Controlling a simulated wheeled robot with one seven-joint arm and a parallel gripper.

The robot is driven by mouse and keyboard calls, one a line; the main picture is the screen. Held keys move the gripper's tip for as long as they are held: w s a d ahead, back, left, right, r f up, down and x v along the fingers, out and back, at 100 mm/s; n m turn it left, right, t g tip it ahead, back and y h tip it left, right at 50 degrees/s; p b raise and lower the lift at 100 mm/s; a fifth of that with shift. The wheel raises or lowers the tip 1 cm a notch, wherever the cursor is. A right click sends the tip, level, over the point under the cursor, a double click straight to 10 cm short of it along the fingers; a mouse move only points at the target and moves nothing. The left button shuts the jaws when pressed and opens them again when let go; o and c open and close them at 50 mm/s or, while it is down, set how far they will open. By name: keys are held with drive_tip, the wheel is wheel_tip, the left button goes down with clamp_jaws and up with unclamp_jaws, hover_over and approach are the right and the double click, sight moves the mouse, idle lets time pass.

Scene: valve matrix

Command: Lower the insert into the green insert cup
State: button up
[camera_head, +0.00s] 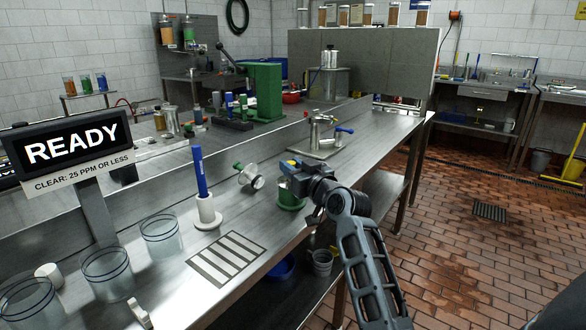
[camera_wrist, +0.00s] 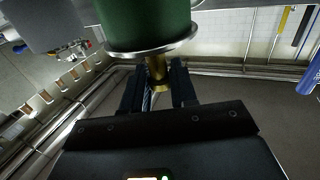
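The green insert cup (camera_head: 291,200) stands on the steel bench near its front edge. In the wrist view, a green cylinder with a steel rim (camera_wrist: 150,28), which looks like this cup, fills the top. My gripper (camera_head: 296,172) is right at the cup and hides part of it in the head view. In the wrist view my gripper (camera_wrist: 157,88) has its dark fingers on either side of a brass insert (camera_wrist: 158,72). The insert meets the rim in the picture. I cannot tell how far it is inside the cup.
A metal cylinder with a green knob (camera_head: 250,176) lies left of the cup. A blue rod on a white stand (camera_head: 203,190), a striped mat (camera_head: 228,258) and clear jars (camera_head: 160,236) are farther left. A metal pot (camera_head: 321,135) stands behind. A READY sign (camera_head: 72,146) is at left.

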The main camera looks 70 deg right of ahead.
drive_tip(key=o, duration=0.4)
drive_tip(key=shift+f, duration=0.2)
drive_tip(key=shift+s, duration=0.1)
drive_tip(key=v, duration=0.8)
drive_tip(key=s+a+f+n+y, duration=0.1)
drive_tip(key=a+f, duration=0.2)
drive_tip(key=a, duration=0.4)
drive_tip(key=s+a+f+n+y+p, duration=0.1)
drive_tip(key=s+a+f+y, duration=0.15)
drive_tip(key=a, duration=0.35)
drive_tip(key=s+a+f+n+y, duration=0.1)
drive_tip(key=a+f, duration=0.3)
drive_tip(key=a, duration=0.3)
drive_tip(key=s+a+r+n+y+p, duration=0.1)
drive_tip(key=s+a+n+y, duration=0.1)
drive_tip(key=s+a, duration=0.6)
drive_tip(key=s+a+r+n+y, duration=0.2)
drive_tip(key=s+a+y, duration=0.2)
drive_tip(key=s+a, duration=0.4)
drive_tip(key=shift+s+a+r+p, duration=0.25)
drive_tip(key=shift+a+p, duration=0.1)
drive_tip(key=shift+a, duration=0.65)
